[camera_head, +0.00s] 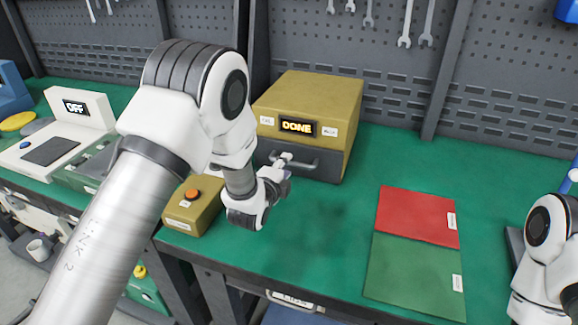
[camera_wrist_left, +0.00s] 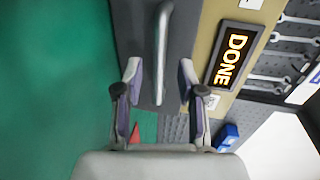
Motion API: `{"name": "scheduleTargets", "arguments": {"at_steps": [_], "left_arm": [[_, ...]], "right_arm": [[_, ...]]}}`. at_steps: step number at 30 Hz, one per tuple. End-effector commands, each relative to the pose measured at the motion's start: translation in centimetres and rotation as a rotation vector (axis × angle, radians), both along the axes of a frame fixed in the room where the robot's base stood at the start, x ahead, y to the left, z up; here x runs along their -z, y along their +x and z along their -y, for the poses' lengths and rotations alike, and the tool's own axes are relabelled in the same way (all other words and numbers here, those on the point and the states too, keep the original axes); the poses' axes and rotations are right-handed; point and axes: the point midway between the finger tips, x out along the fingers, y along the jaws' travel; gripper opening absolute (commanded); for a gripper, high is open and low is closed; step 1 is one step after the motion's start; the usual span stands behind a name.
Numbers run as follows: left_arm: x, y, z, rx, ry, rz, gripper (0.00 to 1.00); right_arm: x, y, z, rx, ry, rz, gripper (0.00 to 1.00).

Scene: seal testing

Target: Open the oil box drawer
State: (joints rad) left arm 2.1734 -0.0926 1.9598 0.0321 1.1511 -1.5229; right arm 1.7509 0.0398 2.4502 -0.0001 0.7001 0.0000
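The oil box (camera_head: 325,92) is a mustard-yellow case with a lit "DONE" display (camera_head: 297,127), on the green bench. Its dark grey drawer (camera_head: 331,170) sits flush below and looks closed. The drawer's bar handle (camera_head: 306,165) also shows in the left wrist view (camera_wrist_left: 163,40). My left gripper (camera_head: 286,158) is at the handle's left part. In the left wrist view, its two fingers (camera_wrist_left: 160,72) are apart, with the bar between them in the picture; contact cannot be told. Part of my right arm shows at the right edge; its gripper is out of view.
A yellow box with an orange button (camera_head: 193,195) stands left of my left gripper. A white device reading "OFF" (camera_head: 88,106) is at the far left. Red (camera_head: 418,214) and green (camera_head: 415,275) mats lie to the right. The bench before the drawer is clear.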

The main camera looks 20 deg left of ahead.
Motion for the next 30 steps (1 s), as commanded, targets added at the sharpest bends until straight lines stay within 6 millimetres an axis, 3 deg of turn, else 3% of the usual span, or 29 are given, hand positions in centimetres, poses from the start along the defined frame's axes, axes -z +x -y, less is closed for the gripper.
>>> {"name": "scheduleTargets", "arguments": {"at_steps": [6, 14, 17, 18, 30], "left_arm": [[0.6, 3.0, 0.1, 0.001, -0.001, 0.000, 0.39], [0.7, 3.3, 0.1, 0.001, 0.000, -0.001, 0.39], [0.7, 3.3, 0.1, 0.001, 0.000, -0.001, 0.04], [0.7, 3.3, 0.1, 0.001, 0.000, -0.001, 0.00], [0.8, 3.3, 0.1, 0.000, -0.001, -0.002, 0.00]], "right_arm": [[-0.3, 0.0, 0.0, 0.000, 0.000, -0.001, 0.40], [-0.3, 0.0, 0.0, 0.000, 0.000, -0.001, 0.40], [-0.3, 0.0, 0.0, 0.000, 0.000, -0.001, 0.40], [-0.3, 0.0, 0.0, 0.000, 0.000, -0.001, 0.40], [-0.2, 0.0, 0.0, 0.000, 0.000, -0.001, 0.40]]}}
